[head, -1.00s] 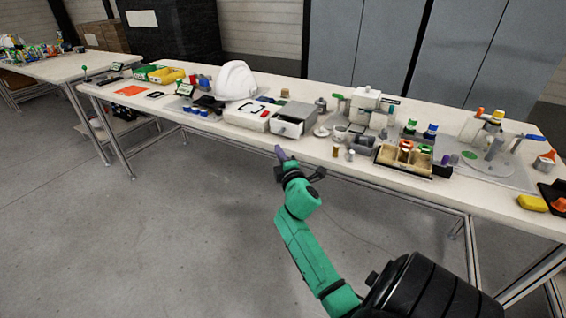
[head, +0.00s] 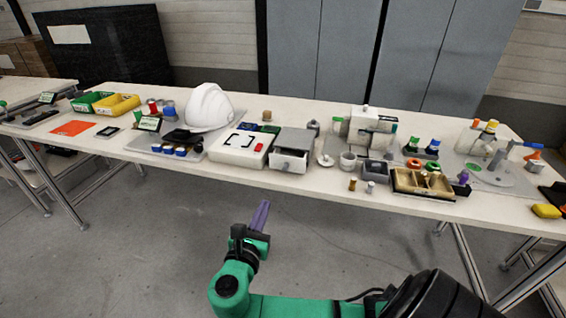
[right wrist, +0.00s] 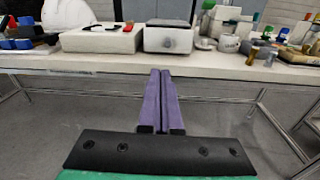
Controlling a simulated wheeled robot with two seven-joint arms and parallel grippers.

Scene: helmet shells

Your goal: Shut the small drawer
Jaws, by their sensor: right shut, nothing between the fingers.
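The small drawer (head: 288,162) belongs to a grey box (head: 307,141) near the front edge of the table. It stands partly open toward me, with a strip of dark inside showing above its pale front. In the right wrist view the drawer front (right wrist: 168,44) with its round knob faces me, a little beyond and above the fingertips. My right gripper (head: 260,216) has purple fingers, also seen in the right wrist view (right wrist: 160,76). They are shut and empty, in front of the table and apart from the drawer. My left gripper is not in view.
A white case (head: 238,150) stands close left of the drawer box, with a white helmet (head: 209,107) behind it. A white cup (head: 348,161) and small saucer (head: 325,160) are to the right. The floor space before the table is clear.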

